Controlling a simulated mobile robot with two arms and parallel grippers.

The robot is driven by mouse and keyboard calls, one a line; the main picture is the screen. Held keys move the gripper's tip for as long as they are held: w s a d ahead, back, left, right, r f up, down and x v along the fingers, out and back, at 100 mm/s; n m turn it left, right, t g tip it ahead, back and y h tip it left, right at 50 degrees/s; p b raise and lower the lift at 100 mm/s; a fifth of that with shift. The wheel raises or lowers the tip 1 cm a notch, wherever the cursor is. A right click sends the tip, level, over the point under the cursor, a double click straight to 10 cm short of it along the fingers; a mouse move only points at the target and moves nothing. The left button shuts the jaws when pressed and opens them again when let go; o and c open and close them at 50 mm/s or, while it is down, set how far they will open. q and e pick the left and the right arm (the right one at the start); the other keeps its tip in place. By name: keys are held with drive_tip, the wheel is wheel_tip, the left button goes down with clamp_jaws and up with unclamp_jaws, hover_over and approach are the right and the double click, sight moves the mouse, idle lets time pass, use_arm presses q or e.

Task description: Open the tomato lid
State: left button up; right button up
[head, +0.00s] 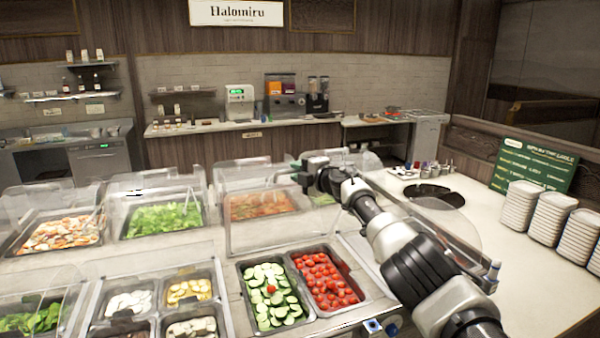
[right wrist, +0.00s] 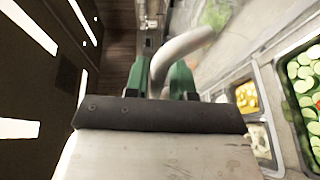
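The tomato well (head: 328,283) holds red cherry tomatoes in the front row, right of the cucumber well (head: 268,298). Its contents show clearly. Clear panels (head: 440,222) stand around my right arm; I cannot tell which is the tomato lid. My right gripper (head: 303,170) is raised beyond the tomato well, near the clear covers. In the right wrist view its green fingers (right wrist: 162,80) are on both sides of a pale curved bar (right wrist: 185,42), which looks like a lid handle and fills the gap between them. My left gripper is not in view.
Other wells hold sliced vegetables and salad (head: 164,219) under clear covers. Stacked white plates (head: 553,222) and a green menu board (head: 535,163) stand on the right. A dark round opening (head: 434,195) is in the counter. The counter at the right front is clear.

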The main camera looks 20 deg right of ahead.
drive_tip(key=b+v, duration=0.3)
drive_tip(key=v, duration=0.7)
drive_tip(key=shift+s+b, duration=0.35)
drive_tip(key=shift+s, duration=0.05)
idle(0.3)
